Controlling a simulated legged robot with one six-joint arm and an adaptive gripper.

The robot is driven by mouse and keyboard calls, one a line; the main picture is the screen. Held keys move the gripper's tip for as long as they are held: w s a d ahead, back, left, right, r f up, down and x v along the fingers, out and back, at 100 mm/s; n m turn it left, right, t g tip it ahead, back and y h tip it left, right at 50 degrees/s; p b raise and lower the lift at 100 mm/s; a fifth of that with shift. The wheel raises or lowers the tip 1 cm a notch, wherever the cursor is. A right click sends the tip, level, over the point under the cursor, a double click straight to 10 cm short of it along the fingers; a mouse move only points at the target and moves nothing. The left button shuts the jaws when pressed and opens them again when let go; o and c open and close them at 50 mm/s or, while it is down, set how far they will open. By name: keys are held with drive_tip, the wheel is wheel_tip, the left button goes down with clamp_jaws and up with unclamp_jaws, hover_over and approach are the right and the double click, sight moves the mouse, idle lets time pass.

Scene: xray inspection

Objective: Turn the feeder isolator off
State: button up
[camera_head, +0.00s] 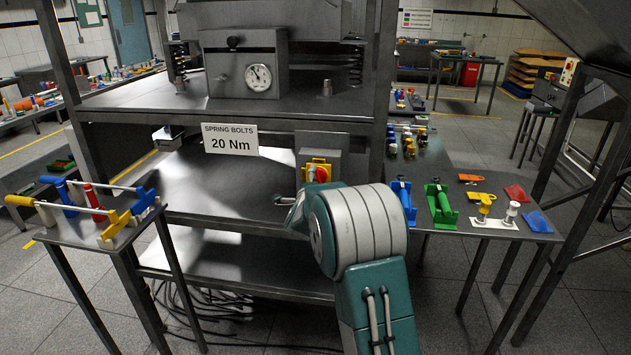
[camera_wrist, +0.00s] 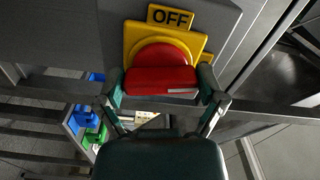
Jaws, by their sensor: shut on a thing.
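The feeder isolator is a grey box with a yellow plate (camera_head: 309,165) and a red rotary knob (camera_head: 322,174), under the machine's shelf in the head view. In the wrist view the yellow plate (camera_wrist: 200,42) carries an OFF label (camera_wrist: 170,17) above the red knob (camera_wrist: 160,78). The knob's grip bar lies across the picture, with a white mark near its right end. My gripper (camera_wrist: 164,90) has one finger on each side of the bar and is shut on it. In the head view my arm stands in front and hides most of the gripper.
A side table (camera_head: 470,235) at the right holds blue, green, yellow and red tools. A small table (camera_head: 95,235) at the left holds coloured-handled tools. A sign reading 20 Nm (camera_head: 231,140) hangs on the shelf edge left of the isolator. The lower shelf is bare.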

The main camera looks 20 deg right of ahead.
drive_tip(key=n, duration=0.4)
drive_tip(key=shift+d+f, duration=0.1)
drive_tip(key=shift+f, duration=0.05)
drive_tip(key=n, duration=0.7)
drive_tip(key=shift+n, duration=2.1)
drive_tip(key=shift+r, duration=0.2)
drive_tip(key=o, duration=0.8)
